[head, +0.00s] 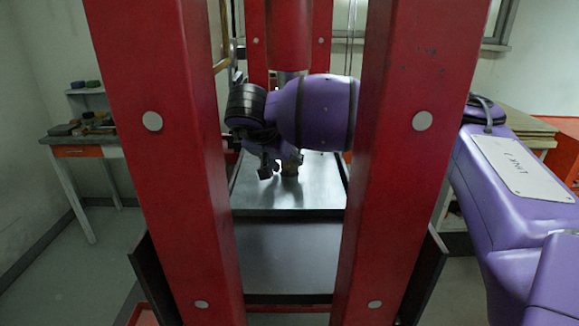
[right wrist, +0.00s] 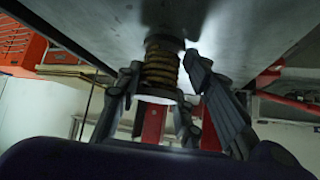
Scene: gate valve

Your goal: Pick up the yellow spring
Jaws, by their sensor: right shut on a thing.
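The yellow spring (right wrist: 162,66) is a dark yellow coil in the middle of the right wrist view, which shows the scene upside down. My right gripper (right wrist: 163,74) has its fingers on both sides of the spring and is shut on it. The spring's end is at or very close to the grey metal plate (right wrist: 100,22); I cannot tell whether it touches. In the head view my right gripper (head: 277,170) points down over the plate (head: 265,195), between two red posts. The spring is too dark and small there to make out clearly. My left gripper is not in view.
Two thick red posts, left (head: 165,190) and right (head: 405,190), stand close in front and frame the plate. A red cylinder (head: 289,35) hangs above the gripper. A side table (head: 85,140) with small items stands at the far left. The plate's front is clear.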

